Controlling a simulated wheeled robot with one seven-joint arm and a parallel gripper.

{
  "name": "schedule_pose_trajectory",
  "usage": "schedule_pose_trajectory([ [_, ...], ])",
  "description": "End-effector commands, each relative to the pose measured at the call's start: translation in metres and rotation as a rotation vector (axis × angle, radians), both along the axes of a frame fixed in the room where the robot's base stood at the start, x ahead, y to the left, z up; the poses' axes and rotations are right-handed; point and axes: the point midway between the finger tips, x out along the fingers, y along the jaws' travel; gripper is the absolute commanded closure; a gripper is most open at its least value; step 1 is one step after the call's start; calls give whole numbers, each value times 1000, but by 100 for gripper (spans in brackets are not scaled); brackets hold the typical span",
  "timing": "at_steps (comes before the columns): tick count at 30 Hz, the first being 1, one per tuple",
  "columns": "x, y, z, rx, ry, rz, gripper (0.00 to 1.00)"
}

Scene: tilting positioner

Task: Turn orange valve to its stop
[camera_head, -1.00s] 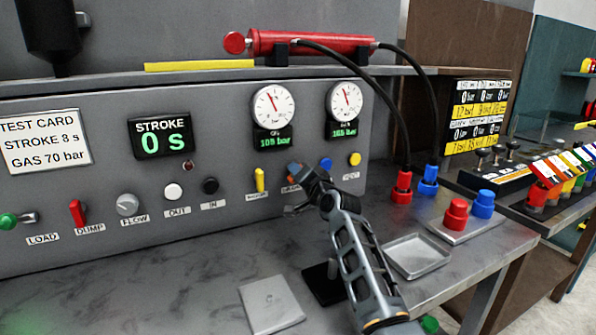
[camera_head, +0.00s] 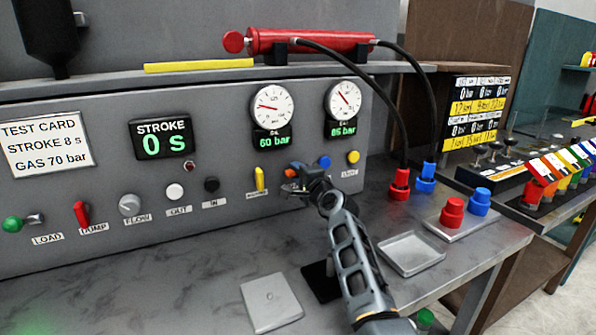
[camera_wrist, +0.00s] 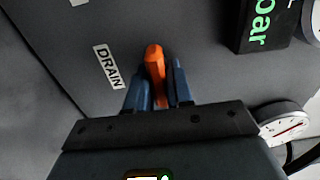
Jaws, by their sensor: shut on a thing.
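The orange valve (camera_wrist: 154,62) stands on the grey panel beside a label reading DRAIN (camera_wrist: 108,67) in the wrist view. My gripper (camera_wrist: 158,90) has its two blue fingers on either side of the orange handle and is shut on it. In the head view the gripper (camera_head: 296,176) is at the panel below the dials, and only a little orange shows there. The left dial (camera_head: 272,107) reads 60 bar and the right dial (camera_head: 343,100) reads 85 bar.
A yellow handle (camera_head: 259,179) sits just left of my gripper, and blue (camera_head: 324,161) and yellow (camera_head: 353,157) knobs sit to its right. A metal tray (camera_head: 411,253) and a grey plate (camera_head: 270,301) lie on the bench. Hoses hang at the right.

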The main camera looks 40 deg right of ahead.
Motion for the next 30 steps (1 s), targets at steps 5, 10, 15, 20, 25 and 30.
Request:
schedule_pose_trajectory([
  [5, -1, -1, -1, 20, -4, -2, 100],
  [10, -1, -1, -1, 23, -4, -2, 100],
  [15, -1, -1, -2, 23, -4, -2, 100],
  [20, -1, -1, -1, 22, -4, -2, 67],
  [25, 0, -1, -1, 20, -5, -1, 58],
  [30, -1, 0, -1, 20, -5, -1, 58],
])
